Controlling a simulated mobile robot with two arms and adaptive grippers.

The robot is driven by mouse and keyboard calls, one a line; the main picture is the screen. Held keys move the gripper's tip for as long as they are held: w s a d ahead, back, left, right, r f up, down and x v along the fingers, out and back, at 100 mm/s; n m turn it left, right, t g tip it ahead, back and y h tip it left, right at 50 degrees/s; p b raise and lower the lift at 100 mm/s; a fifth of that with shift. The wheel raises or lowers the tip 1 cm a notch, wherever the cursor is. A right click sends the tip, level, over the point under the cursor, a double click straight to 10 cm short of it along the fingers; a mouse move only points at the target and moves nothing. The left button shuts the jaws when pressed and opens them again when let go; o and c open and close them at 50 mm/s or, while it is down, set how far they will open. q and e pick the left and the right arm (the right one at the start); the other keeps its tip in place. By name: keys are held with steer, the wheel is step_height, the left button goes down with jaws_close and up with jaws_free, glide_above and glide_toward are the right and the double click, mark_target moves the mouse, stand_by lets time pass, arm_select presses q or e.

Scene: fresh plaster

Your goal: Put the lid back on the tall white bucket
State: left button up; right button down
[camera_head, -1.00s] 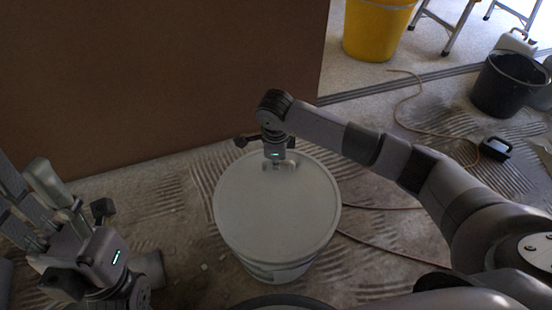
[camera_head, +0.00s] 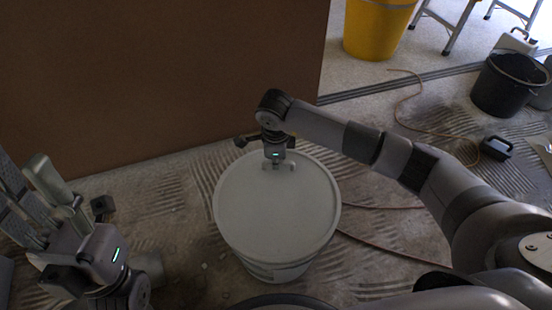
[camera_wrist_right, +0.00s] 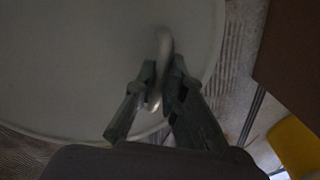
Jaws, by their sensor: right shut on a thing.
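The tall white bucket (camera_head: 275,271) stands on the floor in the middle of the head view. The round pale lid (camera_head: 270,215) lies over its top, looking level; I cannot tell whether it is fully pressed down. A small pale handle (camera_head: 291,167) stands up near the lid's far edge. My right gripper (camera_head: 277,166) points down there and is shut on this handle. In the right wrist view the handle (camera_wrist_right: 163,50) runs between my two fingers (camera_wrist_right: 160,88), with the lid (camera_wrist_right: 70,60) below. My left gripper (camera_head: 35,205) is at the lower left, apart from the bucket, open and empty.
A brown panel (camera_head: 150,80) stands behind the bucket. A yellow bucket (camera_head: 375,28), a black bucket (camera_head: 508,85) and a small dark box (camera_head: 496,148) are at the right. An orange cord (camera_head: 405,95) crosses the ribbed, dusty floor.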

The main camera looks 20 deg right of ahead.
steer(key=shift+f, duration=0.25)
steer(key=c, duration=1.6)
jaws_free()
steer(key=r, duration=0.4)
steer(key=s+r, duration=0.1)
steer(key=r, duration=0.3)
steer(key=s+r, duration=0.1)
steer(key=r, duration=0.2)
steer(key=shift+a+r, duration=0.35)
steer(key=shift+r, duration=0.05)
